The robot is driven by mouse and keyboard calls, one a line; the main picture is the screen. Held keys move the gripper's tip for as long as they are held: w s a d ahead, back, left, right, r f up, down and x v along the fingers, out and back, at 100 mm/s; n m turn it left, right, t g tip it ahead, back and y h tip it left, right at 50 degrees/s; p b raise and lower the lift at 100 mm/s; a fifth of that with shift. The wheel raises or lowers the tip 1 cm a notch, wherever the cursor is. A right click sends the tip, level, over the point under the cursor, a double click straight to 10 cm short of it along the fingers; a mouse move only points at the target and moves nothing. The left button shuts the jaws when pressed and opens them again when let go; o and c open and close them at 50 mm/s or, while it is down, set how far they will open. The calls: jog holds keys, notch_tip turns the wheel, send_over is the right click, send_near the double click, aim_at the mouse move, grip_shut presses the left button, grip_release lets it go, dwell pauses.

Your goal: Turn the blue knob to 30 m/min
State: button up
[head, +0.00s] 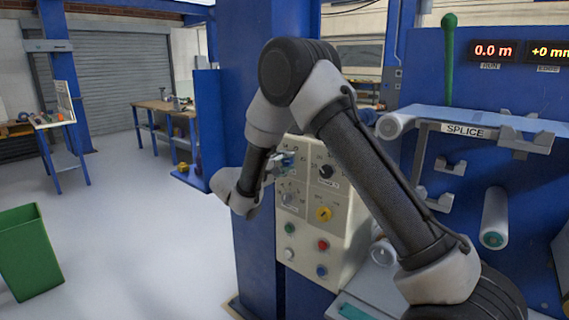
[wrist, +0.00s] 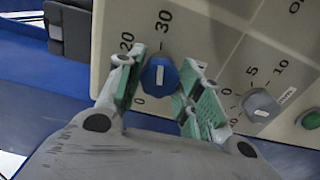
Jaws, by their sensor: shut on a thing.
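The blue knob (wrist: 160,78) sits on a cream control panel (wrist: 225,30) between the two green-padded fingers of my gripper (wrist: 166,66). The gripper is shut on the knob, with one finger on each side. A white mark on the knob runs up and down in the wrist view, in line with the printed 30 above it. The printed 20 is to the upper left and a 0 to the lower left, partly behind a finger. In the head view my gripper (head: 277,163) is at the panel's upper left, and the knob is too small to read there.
A grey knob (wrist: 260,104) with its own scale is right of the gripper. A blue column (head: 265,70) rises behind my arm.

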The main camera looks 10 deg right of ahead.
jog(key=shift+f, duration=0.1)
jog(key=shift+c, duration=0.2)
jog(key=o, duration=1)
jog(key=shift+o, duration=0.2)
jog(key=v, duration=1.2)
